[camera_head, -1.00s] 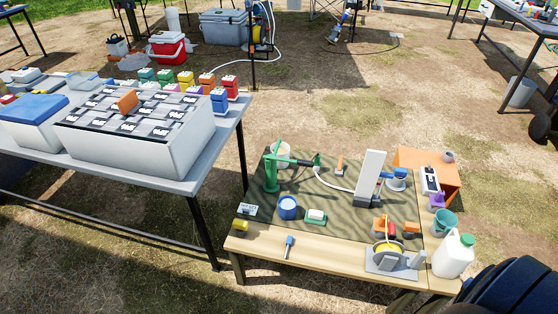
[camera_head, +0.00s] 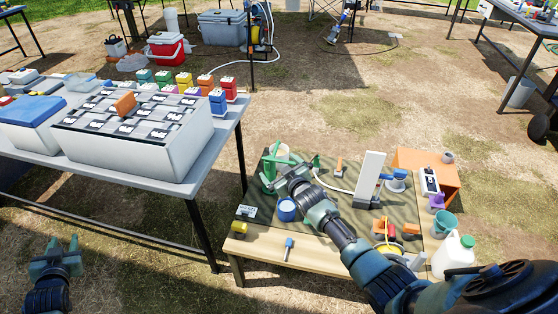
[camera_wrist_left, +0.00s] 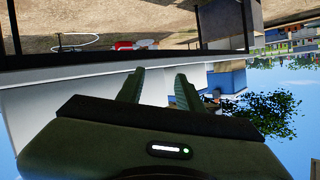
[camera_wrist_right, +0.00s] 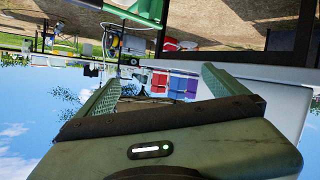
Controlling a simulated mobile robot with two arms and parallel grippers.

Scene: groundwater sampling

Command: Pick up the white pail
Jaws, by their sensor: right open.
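A whitish pail (camera_head: 282,150) stands at the far left corner of the low wooden table, behind the green stand (camera_head: 268,172). Its lower part is hidden by the stand and my right gripper. My right gripper (camera_head: 283,172) is open and empty, reaching in over the table from the lower right. It appears close in front of the pail and beside the green stand; I cannot tell whether it touches either. In the right wrist view, a green part (camera_wrist_right: 140,10) shows just beyond the fingers. My left gripper (camera_head: 57,250) is open and empty at the lower left, away from the pail.
A white upright block (camera_head: 369,178), a reel and a white jug (camera_head: 454,256) are further right. Bare ground lies behind the low table.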

